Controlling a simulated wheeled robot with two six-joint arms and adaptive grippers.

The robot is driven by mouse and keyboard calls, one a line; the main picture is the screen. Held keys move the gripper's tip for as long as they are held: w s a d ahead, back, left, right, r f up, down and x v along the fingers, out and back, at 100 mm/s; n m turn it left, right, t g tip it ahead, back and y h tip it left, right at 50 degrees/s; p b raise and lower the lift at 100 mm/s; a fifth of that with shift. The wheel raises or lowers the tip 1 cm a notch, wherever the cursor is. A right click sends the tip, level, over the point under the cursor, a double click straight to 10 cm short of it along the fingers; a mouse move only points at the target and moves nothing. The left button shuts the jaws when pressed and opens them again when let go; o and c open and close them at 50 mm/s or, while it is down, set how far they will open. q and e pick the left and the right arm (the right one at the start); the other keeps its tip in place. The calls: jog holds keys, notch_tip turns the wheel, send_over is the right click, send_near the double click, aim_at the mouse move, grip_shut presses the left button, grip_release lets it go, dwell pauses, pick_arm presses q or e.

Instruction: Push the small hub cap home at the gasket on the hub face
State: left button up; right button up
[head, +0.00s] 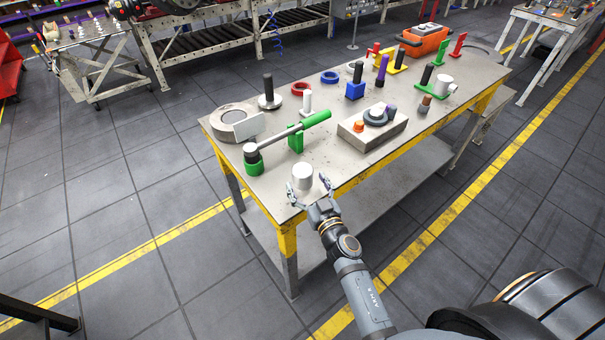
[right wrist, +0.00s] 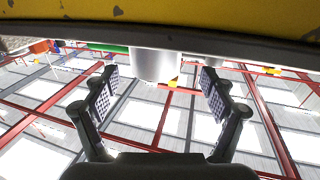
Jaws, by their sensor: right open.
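A short white cylinder (head: 302,176), perhaps the small hub cap, stands upright at the near edge of the table. My right gripper (head: 310,193) is open beside it on the near side. In the right wrist view the white cylinder (right wrist: 155,65) shows beyond and between the spread fingers (right wrist: 158,88), with no visible grip on it. A grey block (head: 358,140) farther right carries a dark ring (head: 374,117), with an orange piece (head: 359,126) beside it. I cannot tell for certain which part is the hub face or gasket. My left gripper is not in view.
A green-handled lever tool (head: 305,124) rests on green supports left of the cylinder. A flat grey ring (head: 234,116), a red ring (head: 300,88) and several upright pegs stand farther back. The table top (head: 330,160) is bare between cylinder and block.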

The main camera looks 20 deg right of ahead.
aim_at(302, 173)
jog(key=w, duration=0.4)
jog(key=shift+w+d+f, duration=0.1)
jog(key=shift+w+f, duration=0.1)
jog(key=shift+w, duration=0.2)
jog(key=shift+s+r, duration=0.1)
jog(key=shift+s, duration=0.05)
jog(key=shift+c, duration=0.8)
jog(key=c, duration=1.3)
